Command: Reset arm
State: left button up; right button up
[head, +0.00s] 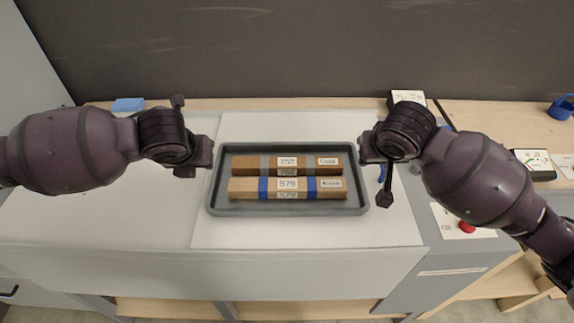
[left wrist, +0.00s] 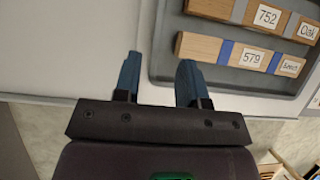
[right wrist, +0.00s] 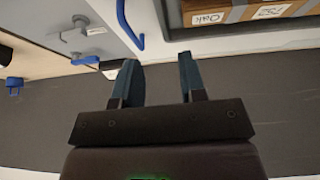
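My left gripper (head: 192,157) is just left of the grey tray (head: 285,212). In the left wrist view its two blue fingers (left wrist: 158,80) are apart with nothing between them. My right gripper (head: 376,150) is just right of the tray, near its right rim. In the right wrist view its fingers (right wrist: 160,82) are also apart and empty. The tray holds two wooden blocks lying side by side. The back one (head: 250,161) is brown, labelled 752. The front one (head: 243,189) is paler with blue bands, labelled 579.
The tray sits on a white worktop (head: 300,232). A blue item (head: 128,104) lies at the back left. A red button (head: 467,226) is on the right panel. A gauge box (head: 533,163) and a blue cup (head: 561,108) stand at the far right. A dark wall is behind.

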dwell(0.5)
